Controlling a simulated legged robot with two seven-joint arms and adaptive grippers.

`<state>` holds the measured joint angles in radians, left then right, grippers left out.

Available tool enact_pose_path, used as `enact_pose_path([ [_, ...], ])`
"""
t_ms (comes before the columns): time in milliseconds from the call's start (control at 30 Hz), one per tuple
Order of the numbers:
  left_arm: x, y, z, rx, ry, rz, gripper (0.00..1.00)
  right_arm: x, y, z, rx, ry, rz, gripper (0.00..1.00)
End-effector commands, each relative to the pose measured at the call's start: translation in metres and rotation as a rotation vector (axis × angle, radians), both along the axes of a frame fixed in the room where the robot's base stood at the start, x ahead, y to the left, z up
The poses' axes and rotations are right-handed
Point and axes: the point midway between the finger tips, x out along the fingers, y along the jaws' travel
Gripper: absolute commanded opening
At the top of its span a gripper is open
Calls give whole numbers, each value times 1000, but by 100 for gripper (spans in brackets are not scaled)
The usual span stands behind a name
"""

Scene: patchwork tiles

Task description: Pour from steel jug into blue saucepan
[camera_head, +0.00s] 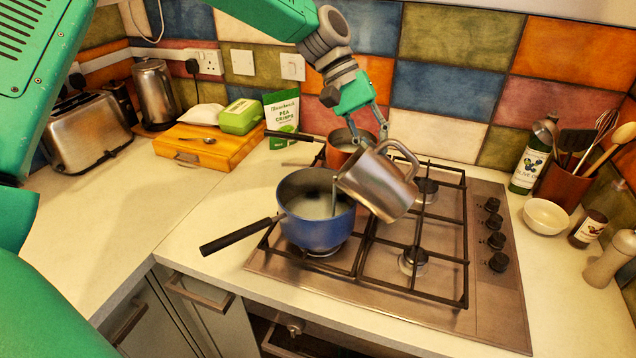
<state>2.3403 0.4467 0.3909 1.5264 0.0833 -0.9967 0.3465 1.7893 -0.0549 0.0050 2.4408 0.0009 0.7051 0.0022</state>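The steel jug (376,186) is tilted in the air over the hob, with its mouth toward the left. Its lower left edge overlaps the right rim of the blue saucepan (318,232). A thin pale streak shows below the jug's lip, inside the pan. The pan holds pale contents, stands upright on the front left burner, and its black handle points left. My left gripper (366,132) is at the jug's upper side near its handle, and its fingers appear closed on the jug; the exact contact is partly hidden. My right gripper is not in view.
An orange pan (343,146) stands behind on the hob (488,290). The right holds a utensil pot (566,186), oil bottle (528,168) and white bowl (546,216). The front left counter is clear.

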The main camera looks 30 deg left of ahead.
Motion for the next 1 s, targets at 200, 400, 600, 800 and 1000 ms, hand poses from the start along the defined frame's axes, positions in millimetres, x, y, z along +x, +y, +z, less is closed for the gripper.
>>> enact_pose_path([
  [200,0,-1,1,-12,-4,0,0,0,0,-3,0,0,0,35],
  [400,0,8,0,-27,-6,1,0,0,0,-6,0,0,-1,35],
  [600,0,9,1,-37,-8,2,0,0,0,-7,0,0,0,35],
  [800,0,6,3,-44,-10,1,0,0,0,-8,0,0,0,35],
  [1000,-1,2,4,-51,-12,1,0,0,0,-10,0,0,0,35],
])
